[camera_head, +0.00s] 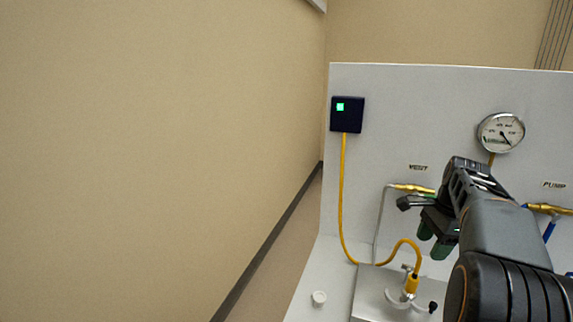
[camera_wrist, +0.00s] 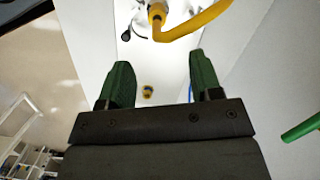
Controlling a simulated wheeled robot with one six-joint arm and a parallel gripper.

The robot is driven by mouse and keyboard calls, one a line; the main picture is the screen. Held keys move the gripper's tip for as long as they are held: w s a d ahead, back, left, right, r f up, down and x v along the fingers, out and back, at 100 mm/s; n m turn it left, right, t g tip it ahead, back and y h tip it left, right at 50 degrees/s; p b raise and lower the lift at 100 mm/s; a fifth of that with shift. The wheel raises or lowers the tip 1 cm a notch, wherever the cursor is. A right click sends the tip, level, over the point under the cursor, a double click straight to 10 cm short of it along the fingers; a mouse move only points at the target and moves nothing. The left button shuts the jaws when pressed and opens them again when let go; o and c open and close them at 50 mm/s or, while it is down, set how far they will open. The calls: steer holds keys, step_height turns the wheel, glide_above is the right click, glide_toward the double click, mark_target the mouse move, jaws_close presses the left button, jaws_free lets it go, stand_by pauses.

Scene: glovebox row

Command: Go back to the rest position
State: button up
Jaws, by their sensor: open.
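My gripper (camera_head: 436,238) is at the right in the head view, in front of the white panel (camera_head: 390,90) and above the bench. Its green fingers also show in the wrist view (camera_wrist: 161,84), spread apart with nothing between the tips. A yellow hose (camera_wrist: 196,24) with a brass fitting (camera_wrist: 156,12) lies beyond the fingertips in the wrist view. My arm hides part of the panel in the head view.
The panel carries a dark box with a green light (camera_head: 347,115), a round gauge (camera_head: 501,132), and brass valves labelled VENT (camera_head: 412,188) and PUMP (camera_head: 548,208). A small white cap (camera_head: 319,298) lies on the bench. A beige wall (camera_head: 150,150) stands at left.

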steer(key=s+a+f+n+t, duration=0.1)
steer(key=s+a+f+n, duration=0.1)
steer(key=s+a+n, duration=0.2)
steer(key=s+a+f+n+t+h+p, duration=0.1)
steer(key=s+a+f+n, duration=0.2)
steer(key=a+n, duration=0.6)
steer(key=s+a+f+n+t, duration=0.1)
steer(key=s+a+f+n, duration=0.2)
steer(key=a, duration=0.6)
steer(key=shift+s+a+n, duration=0.3)
steer(key=shift+s+n, duration=0.85)
steer(key=shift+n, duration=0.55)
